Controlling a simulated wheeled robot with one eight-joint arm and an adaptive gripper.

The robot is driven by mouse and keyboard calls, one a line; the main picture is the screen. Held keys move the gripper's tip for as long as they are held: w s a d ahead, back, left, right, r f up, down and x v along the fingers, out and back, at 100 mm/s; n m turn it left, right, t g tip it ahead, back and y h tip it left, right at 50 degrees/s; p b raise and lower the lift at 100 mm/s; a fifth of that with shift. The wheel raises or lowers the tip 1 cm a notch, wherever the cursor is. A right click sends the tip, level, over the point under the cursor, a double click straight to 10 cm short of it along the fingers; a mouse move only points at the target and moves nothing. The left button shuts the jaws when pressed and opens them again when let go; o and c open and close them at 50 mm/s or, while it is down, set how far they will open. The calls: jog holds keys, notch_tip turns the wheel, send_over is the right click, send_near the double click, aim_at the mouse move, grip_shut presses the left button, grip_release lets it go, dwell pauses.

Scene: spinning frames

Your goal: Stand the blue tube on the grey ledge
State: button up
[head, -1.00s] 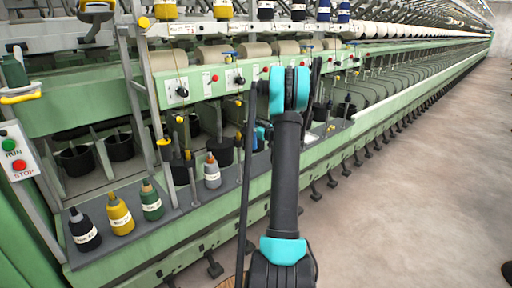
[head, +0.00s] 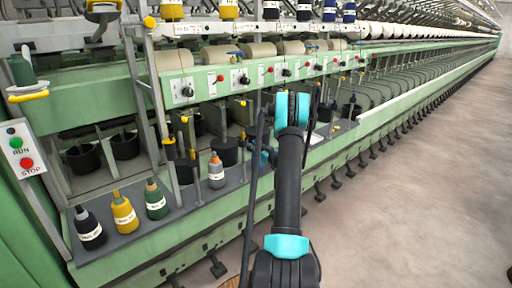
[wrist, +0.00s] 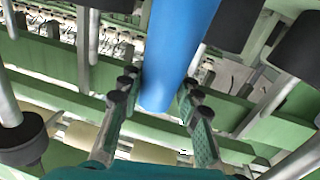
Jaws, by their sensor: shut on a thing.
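The blue tube (wrist: 178,45) fills the upper middle of the wrist view, between the two fingers of my gripper (wrist: 158,97). The gripper is shut on it. The tube's near end shows between the fingers; its far end runs out of the picture. In the head view my arm hides most of the gripper, and only a small blue and dark patch shows left of the arm, over the ledge. The grey ledge (head: 185,199) runs along the front of the green machine. I cannot tell whether the tube touches it.
Black (head: 88,230), yellow (head: 124,214), green (head: 155,200) and grey (head: 216,172) bottles stand on the ledge. Thin upright posts (head: 171,165) rise near its middle. Black pots (head: 124,146) sit behind. The ledge between the green and grey bottles looks clear.

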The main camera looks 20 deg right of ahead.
jog(key=o, duration=1.1)
jog(key=shift+f, duration=0.1)
jog(key=shift+c, duration=0.2)
